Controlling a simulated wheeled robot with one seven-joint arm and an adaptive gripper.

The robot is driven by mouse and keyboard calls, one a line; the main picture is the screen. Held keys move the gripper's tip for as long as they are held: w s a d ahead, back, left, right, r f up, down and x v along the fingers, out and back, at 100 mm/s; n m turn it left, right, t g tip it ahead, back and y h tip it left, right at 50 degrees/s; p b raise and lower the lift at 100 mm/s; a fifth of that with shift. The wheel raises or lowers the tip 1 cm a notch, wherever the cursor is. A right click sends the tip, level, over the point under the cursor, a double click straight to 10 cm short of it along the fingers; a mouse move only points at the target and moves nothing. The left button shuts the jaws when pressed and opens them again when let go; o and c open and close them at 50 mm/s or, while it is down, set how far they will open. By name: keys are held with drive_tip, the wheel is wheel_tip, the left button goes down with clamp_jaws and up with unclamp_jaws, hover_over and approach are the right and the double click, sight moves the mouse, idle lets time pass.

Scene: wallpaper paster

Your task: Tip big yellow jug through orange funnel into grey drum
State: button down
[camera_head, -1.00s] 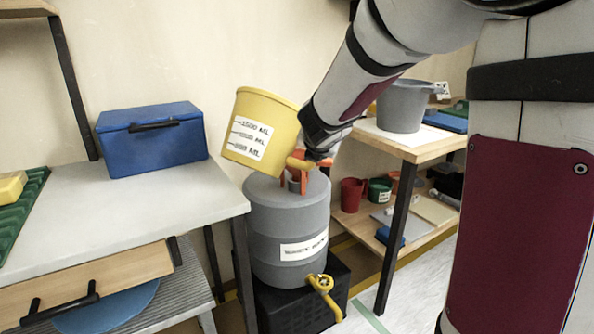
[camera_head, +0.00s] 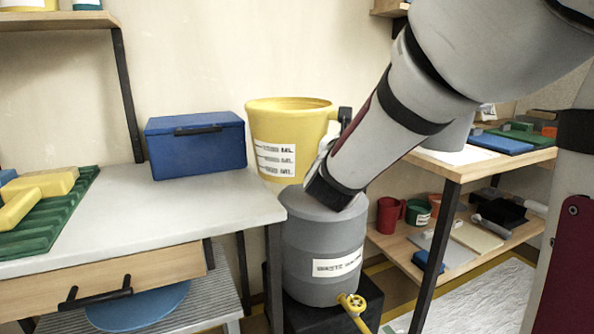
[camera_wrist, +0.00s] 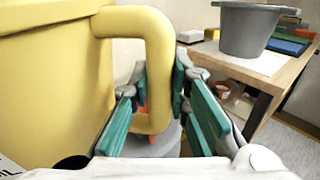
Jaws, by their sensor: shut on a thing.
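The big yellow jug (camera_head: 322,112) is upright in the head view, above and behind the grey drum (camera_head: 322,245). Its handle (camera_wrist: 156,45) fills the middle of the wrist view, with the jug's wall at left. My gripper (camera_wrist: 160,88) is shut on this handle, one green-padded finger on each side. In the head view the gripper is mostly hidden behind my arm. A small piece of the orange funnel (camera_wrist: 148,138) shows below the handle in the wrist view; my arm and the jug hide it in the head view. The inside of the jug is not visible.
A worktable (camera_head: 225,200) with a blue box (camera_head: 195,155) stands left of the drum. A wooden shelf (camera_head: 460,168) stands at right, with a grey bucket (camera_wrist: 250,32) on top. The drum has a yellow tap (camera_head: 353,303) and sits on a black block (camera_head: 310,318).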

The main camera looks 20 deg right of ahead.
drive_tip(key=shift+r, duration=0.1)
idle(0.4)
drive_tip(key=shift+r+p, duration=1.3)
drive_tip(key=shift+r, duration=0.65)
drive_tip(key=shift+d+f, duration=0.1)
